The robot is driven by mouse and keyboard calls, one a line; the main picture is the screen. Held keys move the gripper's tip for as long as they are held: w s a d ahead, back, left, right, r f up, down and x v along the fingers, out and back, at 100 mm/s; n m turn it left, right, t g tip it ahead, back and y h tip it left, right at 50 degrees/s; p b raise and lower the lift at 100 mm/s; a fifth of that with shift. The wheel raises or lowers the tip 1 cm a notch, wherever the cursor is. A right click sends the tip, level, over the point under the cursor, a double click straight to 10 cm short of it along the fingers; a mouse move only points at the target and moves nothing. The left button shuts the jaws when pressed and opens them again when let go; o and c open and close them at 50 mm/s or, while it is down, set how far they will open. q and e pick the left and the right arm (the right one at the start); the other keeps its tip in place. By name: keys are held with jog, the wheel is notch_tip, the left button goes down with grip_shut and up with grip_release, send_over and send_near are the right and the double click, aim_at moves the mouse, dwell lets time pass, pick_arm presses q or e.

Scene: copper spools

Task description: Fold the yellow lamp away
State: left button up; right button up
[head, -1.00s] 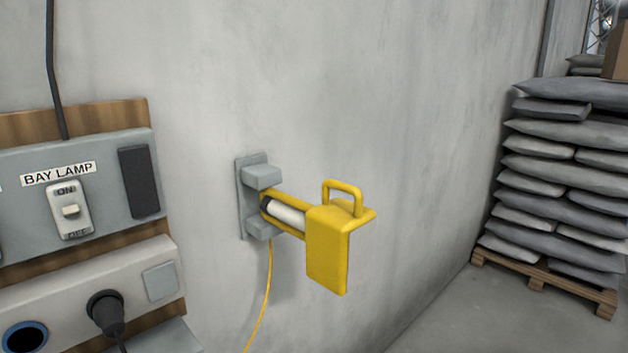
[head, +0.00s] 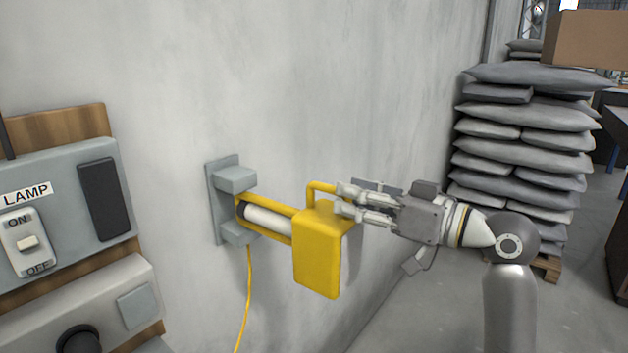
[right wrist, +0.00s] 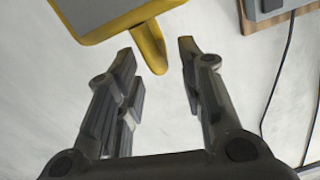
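The yellow lamp (head: 318,255) sticks out from a grey wall bracket (head: 222,200) on a yellow arm with a white tube (head: 268,220). My left gripper is not in view.
A panel with a lamp switch (head: 27,243) and a dark block (head: 104,200) is on the wall at left. A yellow cord (head: 247,300) hangs below the bracket. Stacked grey sacks (head: 520,160) stand on a pallet at right, with a brown box (head: 590,38) near them.

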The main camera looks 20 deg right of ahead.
aim_at(318, 186)
jog(key=x, duration=0.1)
jog(key=p+x, duration=0.1)
jog(key=x, duration=0.1)
jog(key=shift+w+a+r, duration=0.1)
jog(key=shift+a+r, duration=0.05)
jog(key=shift+r, duration=0.1)
jog(key=p+x, duration=0.1)
jog(key=x, duration=0.3)
jog(key=shift+w+f, duration=0.1)
jog(key=shift+f, duration=0.1)
jog(key=shift+w+a, duration=0.1)
jog(key=shift+a, duration=0.1)
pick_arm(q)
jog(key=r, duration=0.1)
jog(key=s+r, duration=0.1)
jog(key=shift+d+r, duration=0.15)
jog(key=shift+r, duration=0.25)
pick_arm(e)
jog(key=shift+w+f, duration=0.1)
jog(key=shift+c, duration=0.2)
grip_shut()
